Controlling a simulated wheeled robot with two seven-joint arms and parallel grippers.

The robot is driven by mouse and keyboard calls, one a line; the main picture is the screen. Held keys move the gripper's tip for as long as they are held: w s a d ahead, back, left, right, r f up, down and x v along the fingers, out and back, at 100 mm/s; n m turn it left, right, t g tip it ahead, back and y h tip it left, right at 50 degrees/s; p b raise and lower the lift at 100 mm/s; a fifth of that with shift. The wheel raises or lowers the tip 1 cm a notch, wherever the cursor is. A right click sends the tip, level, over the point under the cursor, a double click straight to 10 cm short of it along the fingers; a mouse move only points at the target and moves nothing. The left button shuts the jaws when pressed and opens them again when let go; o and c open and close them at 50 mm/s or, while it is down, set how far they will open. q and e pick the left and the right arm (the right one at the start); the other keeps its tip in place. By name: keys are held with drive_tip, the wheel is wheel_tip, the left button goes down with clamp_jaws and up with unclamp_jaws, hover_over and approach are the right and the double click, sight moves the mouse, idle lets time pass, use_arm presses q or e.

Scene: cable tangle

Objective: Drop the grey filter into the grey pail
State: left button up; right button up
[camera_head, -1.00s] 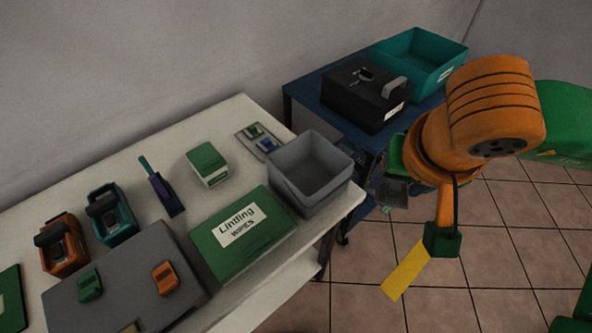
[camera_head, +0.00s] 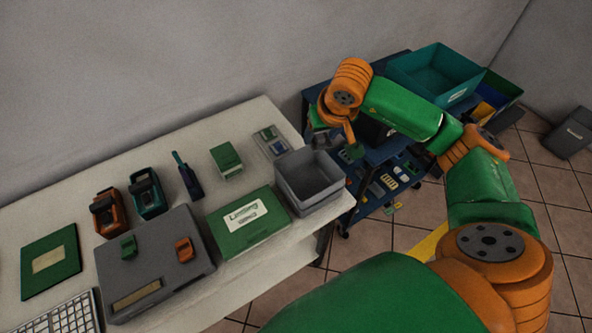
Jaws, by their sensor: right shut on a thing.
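My right gripper (camera_head: 331,142) is shut on a small grey thing (camera_head: 322,137), which looks like the grey filter. It is held up near the back right of the grey bin, and my wrist partly hides it. The open square grey bin (camera_head: 307,196) stands upright at the right end of the white table; I see no filter in it. A darker grey pail (camera_head: 569,134) with a pale label stands on the floor at the far right. My left gripper is not in view.
The white table (camera_head: 75,205) also holds a green wipes box (camera_head: 246,222), a grey case (camera_head: 150,262) and several small devices. A blue cart (camera_head: 375,155) with a teal bin (camera_head: 437,72) stands behind my right arm. Tiled floor is open at right.

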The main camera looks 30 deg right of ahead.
sight(321, 147)
wheel_tip(321, 147, down, 6)
drive_tip(key=b, duration=0.3)
drive_tip(key=shift+b, duration=0.4)
drive_tip(key=shift+r, duration=0.1)
drive_tip(key=o, duration=1.4)
drive_tip(key=shift+a, duration=0.1)
drive_tip(key=shift+r, duration=0.1)
drive_tip(key=b+v, duration=0.1)
drive_tip(key=v, duration=0.5)
drive_tip(key=shift+r, duration=0.1)
drive_tip(key=shift+s+r, duration=0.25)
drive_tip(key=shift+r, duration=0.15)
